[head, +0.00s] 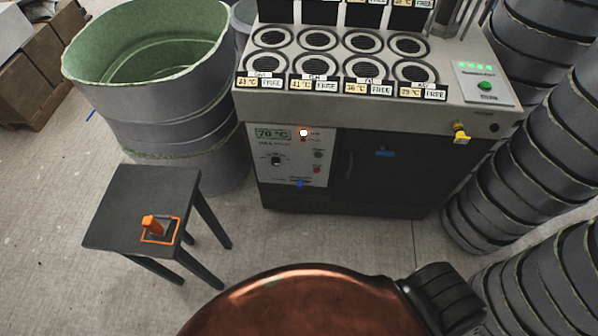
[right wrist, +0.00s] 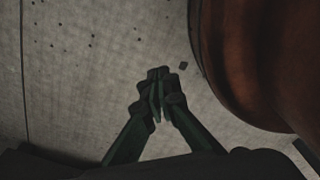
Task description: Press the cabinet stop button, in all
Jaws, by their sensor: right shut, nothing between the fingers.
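The cabinet (head: 345,118) stands at the top centre in the head view, with a pale control panel (head: 264,160) on its front left. On that panel is a small red button (head: 316,170), too small to read its label, below a green button (head: 318,155). A lamp (head: 303,133) glows beside a 70 °C display (head: 273,134), with a dark knob (head: 275,161) below. My right gripper (right wrist: 160,76) is shut and empty in the right wrist view, above bare floor and apart from the cabinet. My left gripper is in neither view.
A dark stool (head: 120,210) with an orange-handled item (head: 152,225) stands left of the cabinet. A grey tub (head: 190,110) with a green inside is behind it. Stacked grey moulds (head: 490,180) line the right side. Concrete floor (head: 330,235) before the cabinet is clear.

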